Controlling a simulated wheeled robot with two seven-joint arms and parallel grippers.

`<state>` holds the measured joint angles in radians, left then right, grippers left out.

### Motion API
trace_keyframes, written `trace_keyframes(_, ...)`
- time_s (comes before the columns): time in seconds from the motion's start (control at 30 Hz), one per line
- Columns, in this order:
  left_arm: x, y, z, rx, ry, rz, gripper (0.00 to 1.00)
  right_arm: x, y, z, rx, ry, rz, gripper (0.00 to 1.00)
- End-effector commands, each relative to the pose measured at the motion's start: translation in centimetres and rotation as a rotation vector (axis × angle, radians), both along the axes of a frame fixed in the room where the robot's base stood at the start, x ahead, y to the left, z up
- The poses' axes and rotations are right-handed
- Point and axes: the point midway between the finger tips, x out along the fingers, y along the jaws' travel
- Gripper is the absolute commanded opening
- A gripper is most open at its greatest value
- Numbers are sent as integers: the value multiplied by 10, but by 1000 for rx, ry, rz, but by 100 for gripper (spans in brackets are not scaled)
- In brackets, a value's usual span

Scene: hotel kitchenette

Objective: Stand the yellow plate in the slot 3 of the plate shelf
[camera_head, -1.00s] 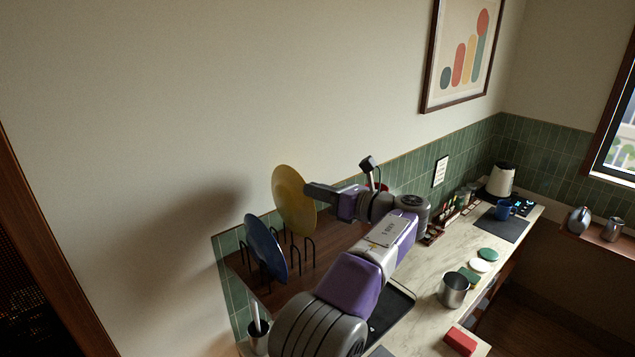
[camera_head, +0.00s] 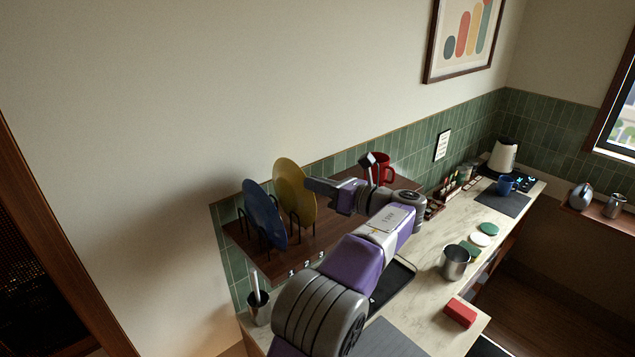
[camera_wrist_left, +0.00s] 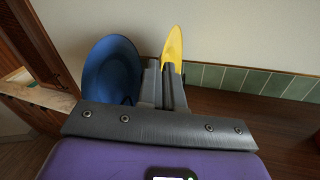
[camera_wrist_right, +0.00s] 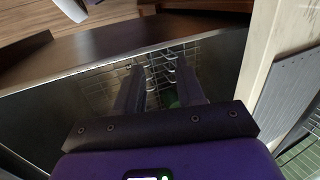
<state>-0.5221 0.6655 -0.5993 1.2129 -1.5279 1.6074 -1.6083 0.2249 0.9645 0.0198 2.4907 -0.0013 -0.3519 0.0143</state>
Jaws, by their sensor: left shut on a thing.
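The yellow plate (camera_head: 290,186) is upright over the wooden plate shelf (camera_head: 335,228), just right of the blue plate (camera_head: 263,212), which stands in the wire dividers. My left gripper (camera_head: 308,184) is shut on the yellow plate's right edge. The left wrist view shows the yellow plate (camera_wrist_left: 173,45) edge-on at the fingertips and the blue plate (camera_wrist_left: 112,70) to the left. The yellow plate's lower edge is among or just behind the black wires (camera_head: 296,222); I cannot tell whether it touches the shelf. My right gripper (camera_wrist_right: 160,88) is open and empty in the right wrist view.
A red mug (camera_head: 381,168) stands on the shelf's right part, behind my left gripper. The wall is close behind the plates. Below, the counter holds a metal pot (camera_head: 455,263), a red block (camera_head: 460,312) and a utensil cup (camera_head: 258,306). The right gripper faces a wire rack (camera_wrist_right: 150,75).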

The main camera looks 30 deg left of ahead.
Motion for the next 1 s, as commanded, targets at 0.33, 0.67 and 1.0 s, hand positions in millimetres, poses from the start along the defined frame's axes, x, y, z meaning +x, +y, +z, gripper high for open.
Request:
trace_keyframes(0.33, 0, 0, 1, 2, -1, 1, 0, 0, 0, 0, 0, 0, 0, 38)
trace_keyframes(0.67, 0, 0, -5, 2, -2, 1, 0, 0, 0, 1, 0, 0, 0, 38)
trace_keyframes(1.0, 0, 0, -8, 1, -1, 1, 34, 0, 0, 1, 0, 0, 0, 38)
